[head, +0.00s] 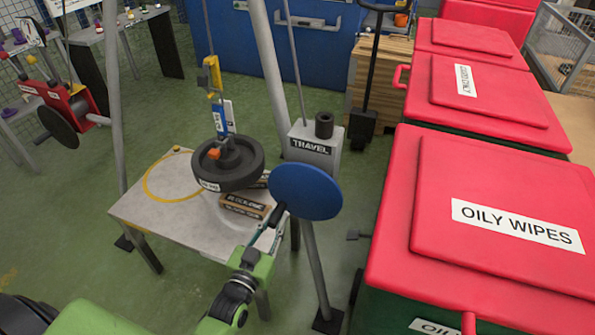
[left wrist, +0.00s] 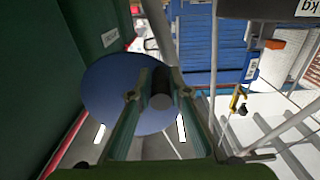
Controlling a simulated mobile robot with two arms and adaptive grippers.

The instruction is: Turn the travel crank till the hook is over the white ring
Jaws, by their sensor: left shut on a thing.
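The travel crank is a blue disc (head: 312,190) with a dark handle, in front of the grey box marked TRAVEL (head: 312,150). My left gripper (head: 273,220) is shut on the handle at the disc's lower left. The left wrist view shows the dark handle (left wrist: 161,88) between my fingers, the blue disc (left wrist: 105,95) behind. The yellow hook block (head: 213,75) hangs on a cable; its lower end meets a dark round weight (head: 240,172) over the table. A yellow ring (head: 150,182) is on the tabletop. A pale curved patch lies at its front; I cannot tell if it is the white ring.
The grey table (head: 140,208) stands between slanted frame legs. Labelled brown blocks (head: 243,205) lie by the weight. Red-lidded bins (head: 500,270) close off the right side. A red winch (head: 75,105) with a dark disc is at the left. Green floor is open behind the table.

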